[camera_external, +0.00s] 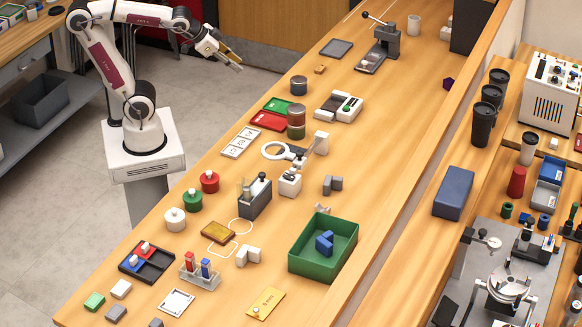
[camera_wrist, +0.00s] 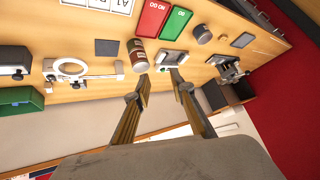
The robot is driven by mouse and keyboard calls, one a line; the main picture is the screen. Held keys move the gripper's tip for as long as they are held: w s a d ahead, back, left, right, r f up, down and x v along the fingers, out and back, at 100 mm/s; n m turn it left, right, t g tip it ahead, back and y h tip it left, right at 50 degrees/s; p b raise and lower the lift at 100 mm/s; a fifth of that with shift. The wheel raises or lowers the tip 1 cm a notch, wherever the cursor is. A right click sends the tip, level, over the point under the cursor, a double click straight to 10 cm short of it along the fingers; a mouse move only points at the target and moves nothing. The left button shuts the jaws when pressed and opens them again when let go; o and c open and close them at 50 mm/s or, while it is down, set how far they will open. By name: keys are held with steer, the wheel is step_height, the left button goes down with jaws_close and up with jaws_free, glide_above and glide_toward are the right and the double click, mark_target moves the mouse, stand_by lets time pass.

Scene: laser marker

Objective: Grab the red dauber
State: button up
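The red dauber (camera_external: 209,182) is a short round red pot with a knob on top. It stands upright near the left edge of the long wooden table in the external view. A green dauber (camera_external: 192,200) and a white dauber (camera_external: 175,219) stand in a row just in front of it. I cannot make out the red dauber in the wrist view. My gripper (camera_external: 234,60) is raised in the air, far above and behind the red dauber in the picture. In the wrist view my gripper (camera_wrist: 162,86) has its two fingers apart with nothing held between them.
A green bin (camera_external: 323,268) is further right. Stacked tins (camera_external: 296,115) stand further back.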

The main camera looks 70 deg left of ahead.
steer(key=w+d+r+m+t+h, duration=0.35)
steer(key=w+d+m, duration=0.25)
steer(key=w+d, duration=0.9)
steer(key=s+d+f+m+g+h, duration=0.1)
steer(key=s+d+m+g+h, duration=0.2)
steer(key=d, duration=1)
steer(key=s+d+f+m+g+h, duration=0.1)
steer(key=s+d+m+h, duration=0.3)
steer(key=d, duration=0.9)
steer(key=s+d+f+m+g+h, duration=0.25)
steer(key=s+d+m+g, duration=0.2)
steer(key=s+d, duration=0.3)
steer(key=s+d+f+m+g+h, duration=0.25)
steer(key=s+d+m+g, duration=0.2)
steer(key=s+d, duration=0.3)
steer(key=s+d+f+m+g+y, duration=0.2)
steer(key=s+f+g, duration=0.2)
steer(key=s, duration=0.4)
steer(key=s+d+f+m+g+y, duration=0.1)
steer(key=s+f+m+g+y, duration=0.2)
steer(key=s, duration=0.6)
step_height(320, 180, down, 7)
steer(key=s+n+g, duration=0.1)
steer(key=n, duration=0.1)
steer(key=shift+s+a+n, duration=0.15)
steer(key=shift+s+n, duration=0.15)
steer(key=shift+n, duration=0.1)
